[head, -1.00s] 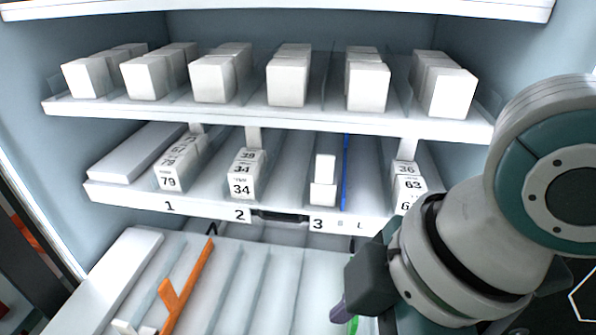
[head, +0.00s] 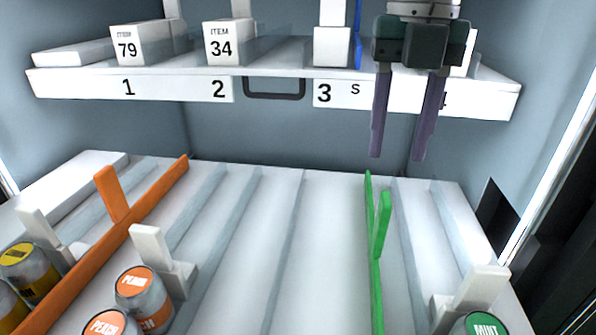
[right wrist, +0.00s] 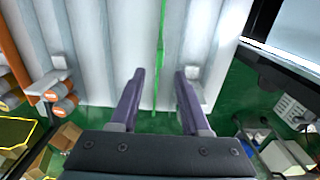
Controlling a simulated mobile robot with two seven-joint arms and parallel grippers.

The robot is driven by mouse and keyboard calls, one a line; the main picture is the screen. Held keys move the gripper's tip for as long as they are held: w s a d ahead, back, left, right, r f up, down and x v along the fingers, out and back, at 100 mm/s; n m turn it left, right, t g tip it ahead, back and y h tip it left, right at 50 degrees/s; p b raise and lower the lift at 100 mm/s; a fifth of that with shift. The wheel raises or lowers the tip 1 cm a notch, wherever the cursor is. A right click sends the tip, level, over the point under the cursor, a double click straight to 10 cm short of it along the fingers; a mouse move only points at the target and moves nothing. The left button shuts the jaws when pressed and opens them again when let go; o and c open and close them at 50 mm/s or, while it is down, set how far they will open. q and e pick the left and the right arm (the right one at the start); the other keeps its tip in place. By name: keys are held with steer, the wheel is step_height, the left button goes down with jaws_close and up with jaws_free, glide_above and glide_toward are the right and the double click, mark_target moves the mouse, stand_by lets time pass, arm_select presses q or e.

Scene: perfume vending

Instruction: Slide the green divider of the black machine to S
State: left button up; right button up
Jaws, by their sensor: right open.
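The green divider (head: 375,260) stands upright on the lower tray, right of its middle, and runs front to back. It has a short upright tab. The letter S (head: 355,88) is on the shelf edge above, right of the 3 and left of the divider. My right gripper (head: 398,157) is open and empty, its two purple fingers pointing down in front of that shelf edge. In the right wrist view, the green divider (right wrist: 160,45) lines up between the spread fingertips, with no contact visible. My left gripper is not in view.
An orange divider (head: 150,225) and several cans (head: 145,290) are at the left of the lower tray. A mint can (head: 484,322) stands at the front right. Clear ribs separate the lanes. A blue divider (head: 358,35) and white boxes (head: 231,45) are on the shelf above.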

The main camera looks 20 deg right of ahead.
mark_target(386, 198)
step_height(386, 198, down, 9)
steer(key=shift+r, duration=0.1)
stand_by(0.3)
jaws_close()
steer(key=shift+a, duration=0.1)
stand_by(1.2)
